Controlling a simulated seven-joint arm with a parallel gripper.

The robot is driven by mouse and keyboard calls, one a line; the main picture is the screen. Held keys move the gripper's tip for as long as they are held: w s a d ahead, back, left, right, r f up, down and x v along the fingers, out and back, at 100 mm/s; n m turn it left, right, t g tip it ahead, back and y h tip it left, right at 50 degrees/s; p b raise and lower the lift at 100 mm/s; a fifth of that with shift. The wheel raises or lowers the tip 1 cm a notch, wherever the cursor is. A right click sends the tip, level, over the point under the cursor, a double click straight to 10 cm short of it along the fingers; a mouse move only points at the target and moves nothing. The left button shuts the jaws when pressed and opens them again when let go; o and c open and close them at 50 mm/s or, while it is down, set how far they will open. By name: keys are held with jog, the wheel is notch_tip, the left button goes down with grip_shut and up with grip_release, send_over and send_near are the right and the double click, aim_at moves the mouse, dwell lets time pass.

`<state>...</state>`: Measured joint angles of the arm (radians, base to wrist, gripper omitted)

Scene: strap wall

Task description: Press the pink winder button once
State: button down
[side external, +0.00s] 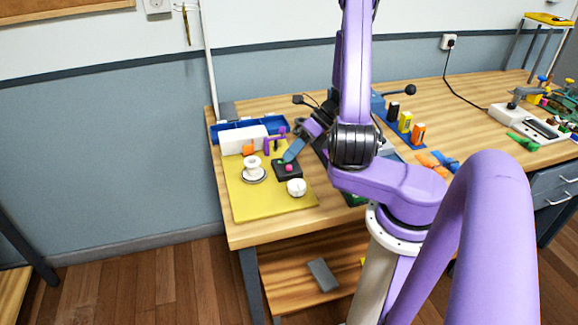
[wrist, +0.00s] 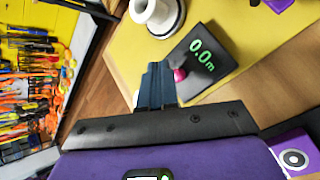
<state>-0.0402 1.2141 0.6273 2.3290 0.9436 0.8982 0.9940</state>
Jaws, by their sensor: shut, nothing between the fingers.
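The winder is a dark box (side external: 282,173) on the yellow mat; in the wrist view the box (wrist: 208,62) shows a green "0.0m" readout. Its pink button (side external: 289,168) sits on top; in the wrist view the button (wrist: 180,75) is just right of the fingertips. My gripper (side external: 286,160) is shut and empty, its blue-grey fingers reaching down at the box from the upper right. In the wrist view my gripper (wrist: 158,70) partly overlaps the box's near edge. I cannot tell whether the fingertips touch the button.
A white spool (side external: 253,171) stands left of the box and a round white object (side external: 296,187) in front of it. The yellow mat (side external: 262,206) is bare towards its front edge. A white block (side external: 240,140), a blue tray (side external: 220,131) and a purple bracket (side external: 276,143) stand behind.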

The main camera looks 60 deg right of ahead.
aim_at(292, 169)
jog(key=shift+r, duration=2.5)
